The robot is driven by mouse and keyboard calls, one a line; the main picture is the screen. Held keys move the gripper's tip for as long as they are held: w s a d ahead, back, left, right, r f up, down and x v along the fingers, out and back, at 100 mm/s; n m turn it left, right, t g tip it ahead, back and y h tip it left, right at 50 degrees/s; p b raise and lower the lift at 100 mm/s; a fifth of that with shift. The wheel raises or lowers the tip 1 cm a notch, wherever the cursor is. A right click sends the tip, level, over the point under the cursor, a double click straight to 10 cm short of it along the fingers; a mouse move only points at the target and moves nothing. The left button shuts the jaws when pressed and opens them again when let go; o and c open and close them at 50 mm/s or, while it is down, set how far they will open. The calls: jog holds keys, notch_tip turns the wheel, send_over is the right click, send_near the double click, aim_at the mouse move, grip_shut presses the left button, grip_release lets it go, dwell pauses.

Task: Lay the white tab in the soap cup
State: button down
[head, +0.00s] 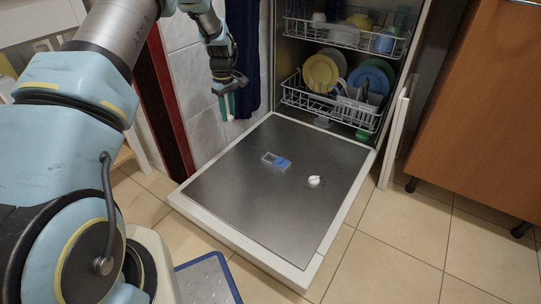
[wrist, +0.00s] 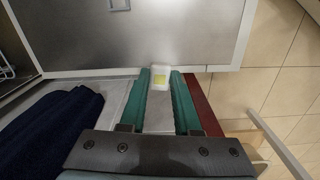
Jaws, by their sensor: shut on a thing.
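The tab is barely visible there. The soap cup (head: 270,158) is a small rectangular recess in the door's inner face, with a blue part (head: 284,163) at its right. In the wrist view only an edge of the cup (wrist: 119,9) shows at the top. The gripper is apart from the cup.
The steel dishwasher door (head: 250,205) lies open and flat, with a white knob (head: 314,181) right of the cup. A lower rack (head: 330,105) with plates stands behind. A dark blue cloth (head: 246,60) hangs near my gripper. The door surface is otherwise clear.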

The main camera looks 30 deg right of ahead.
jog(key=shift+n, duration=0.8)
jog(key=s+d+f+b, duration=0.1)
jog(key=d+f+b, duration=0.3)
jog(key=f+b, duration=0.1)
jog(key=s+d+f+b, duration=0.2)
jog(key=d+f+b, duration=0.3)
jog(key=f+b, duration=0.1)
jog(key=s+d+f+b, duration=0.1)
jog(key=d+f+b, duration=0.4)
jog(key=f, duration=0.2)
jog(key=shift+s+f, duration=0.35)
jog(key=shift+f, duration=0.85)
jog(key=c, duration=0.5)
grip_release()
jog(key=shift+c, duration=0.2)
jog(key=shift+r, duration=0.1)
notch_tip(320, 180, up, 11)
jog(key=p, duration=0.5)
jog(key=shift+f, duration=0.2)
